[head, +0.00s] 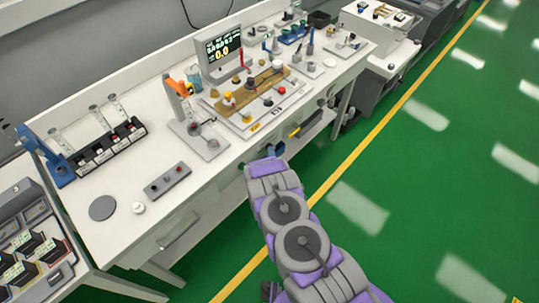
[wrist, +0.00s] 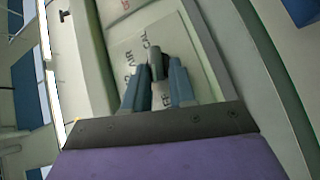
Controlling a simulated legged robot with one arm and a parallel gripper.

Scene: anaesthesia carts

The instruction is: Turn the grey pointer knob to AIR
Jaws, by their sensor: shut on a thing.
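The grey pointer knob (wrist: 157,63) is in the wrist view, on a pale label plate (wrist: 122,50) on a panel. My gripper (wrist: 160,68) is shut on it, one blue-grey finger on each side. The letters AIR are left of the knob, CAL is above it, and letters partly hidden by the fingers are below. I cannot tell which mark the pointer faces. In the head view my gripper (head: 272,152) is at the front edge of the white bench; the knob is hidden there.
The white bench (head: 215,165) holds a small display (head: 221,48), a wooden board (head: 250,90), a grey box with buttons (head: 168,180) and a dark disc (head: 102,208). A yellow-and-black handle (head: 303,127) lies right of my gripper. The green floor on the right is clear.

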